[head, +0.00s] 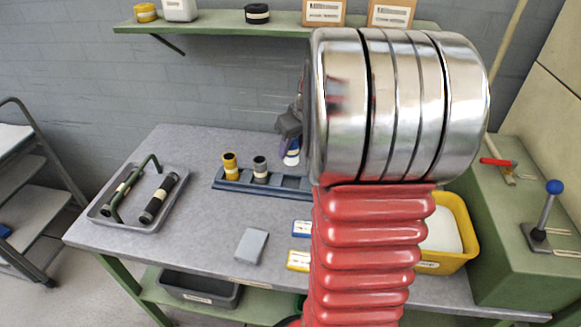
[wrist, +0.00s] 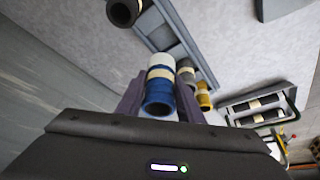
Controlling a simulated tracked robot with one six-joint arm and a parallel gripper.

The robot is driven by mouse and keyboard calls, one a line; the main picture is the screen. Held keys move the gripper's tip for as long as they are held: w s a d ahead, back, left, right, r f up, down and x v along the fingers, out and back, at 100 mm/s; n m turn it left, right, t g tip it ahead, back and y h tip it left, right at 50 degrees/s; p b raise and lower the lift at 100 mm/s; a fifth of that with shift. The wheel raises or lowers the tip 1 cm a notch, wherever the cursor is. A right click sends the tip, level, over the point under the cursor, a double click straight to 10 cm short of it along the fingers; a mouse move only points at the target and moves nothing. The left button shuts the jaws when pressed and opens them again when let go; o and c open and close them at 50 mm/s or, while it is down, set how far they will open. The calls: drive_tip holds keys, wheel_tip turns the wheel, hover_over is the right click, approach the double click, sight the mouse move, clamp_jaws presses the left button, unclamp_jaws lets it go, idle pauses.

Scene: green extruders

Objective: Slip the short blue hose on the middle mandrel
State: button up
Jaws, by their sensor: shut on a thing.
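My gripper (wrist: 160,84) is shut on the short blue hose (wrist: 158,92), which has a cream band and stands between the two dark purple fingers in the wrist view. A pale round end shows beyond the hose. In the head view my gripper (head: 290,128) is mostly hidden behind my arm, over the right part of the blue rack (head: 218,184). A little blue and white shows below it. I cannot tell whether the hose still touches the rack. No mandrel can be made out in either view.
A yellow hose (head: 230,166) and a grey hose (head: 260,169) stand in the rack; a black hose (wrist: 124,11) shows in the wrist view. A grey tray (head: 103,215) holds two long hoses. A yellow bin (head: 466,222) and a green machine body (head: 520,250) are at right.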

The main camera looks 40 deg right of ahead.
drive_tip(key=shift+w+f, duration=0.1)
drive_tip(key=shift+f, duration=3)
drive_tip(key=shift+f, duration=1.9)
drive_tip(key=o, duration=1.2)
drive_tip(key=shift+f, duration=0.1)
drive_tip(key=shift+r, duration=0.2)
